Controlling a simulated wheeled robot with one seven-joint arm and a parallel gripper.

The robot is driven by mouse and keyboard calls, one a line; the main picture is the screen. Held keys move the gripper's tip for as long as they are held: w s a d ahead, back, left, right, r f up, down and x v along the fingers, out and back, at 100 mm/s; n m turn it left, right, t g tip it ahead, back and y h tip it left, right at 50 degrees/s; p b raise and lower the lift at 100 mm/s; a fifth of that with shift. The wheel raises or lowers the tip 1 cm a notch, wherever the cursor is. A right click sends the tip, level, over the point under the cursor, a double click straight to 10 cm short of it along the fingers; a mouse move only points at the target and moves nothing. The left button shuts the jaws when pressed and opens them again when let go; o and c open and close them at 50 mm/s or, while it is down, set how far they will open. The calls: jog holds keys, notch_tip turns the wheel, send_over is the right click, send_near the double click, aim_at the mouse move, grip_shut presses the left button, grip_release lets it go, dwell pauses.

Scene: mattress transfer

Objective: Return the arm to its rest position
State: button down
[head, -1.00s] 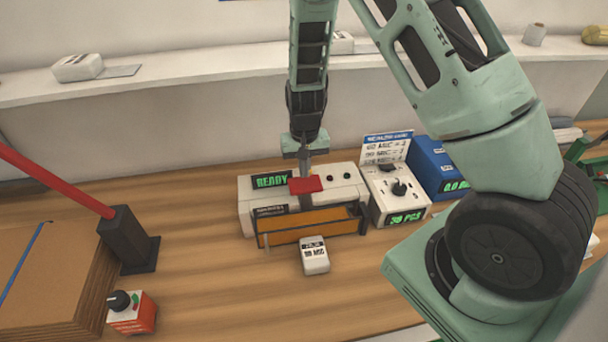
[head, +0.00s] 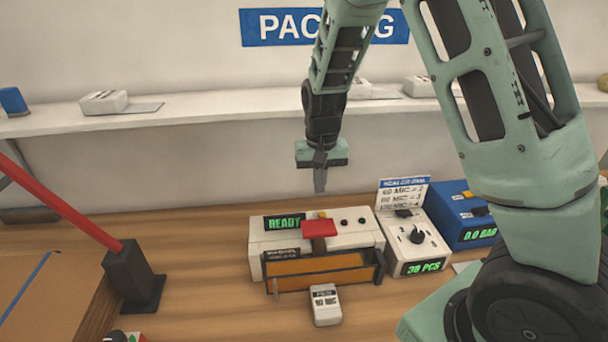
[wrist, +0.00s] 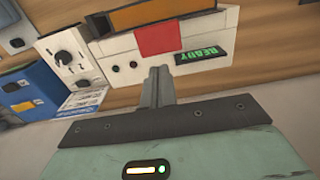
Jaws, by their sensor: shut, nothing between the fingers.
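My gripper (head: 320,180) is shut and empty. It hangs pointing down from my green arm, above and behind the white sealer (head: 290,241) with the READY display. In the wrist view my shut fingers (wrist: 157,82) point toward the sealer's back edge, near its red pad (wrist: 159,38). The red pad also shows in the head view (head: 319,229). In the head view the fingertips are clear of the sealer.
A white dial box (head: 418,250) reading 30 PCS and a blue box (head: 465,215) stand right of the sealer. A red lever (head: 60,200) rises at left. A shelf (head: 220,110) runs behind.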

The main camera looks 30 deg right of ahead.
jog(key=s+a+n+y+b, duration=0.1)
jog(key=s+a+n+b, duration=0.2)
jog(key=s+a, duration=0.3)
jog(key=s+a+n+b, duration=0.25)
jog(key=s+a, duration=0.25)
jog(key=a, duration=0.4)
jog(key=s+a+n+b, duration=0.3)
jog(key=s+a+n, duration=0.2)
jog(key=s, duration=1)
jog(key=shift+s+f+n+b, duration=0.2)
jog(key=shift+n+b, duration=0.1)
jog(key=shift+n, duration=0.65)
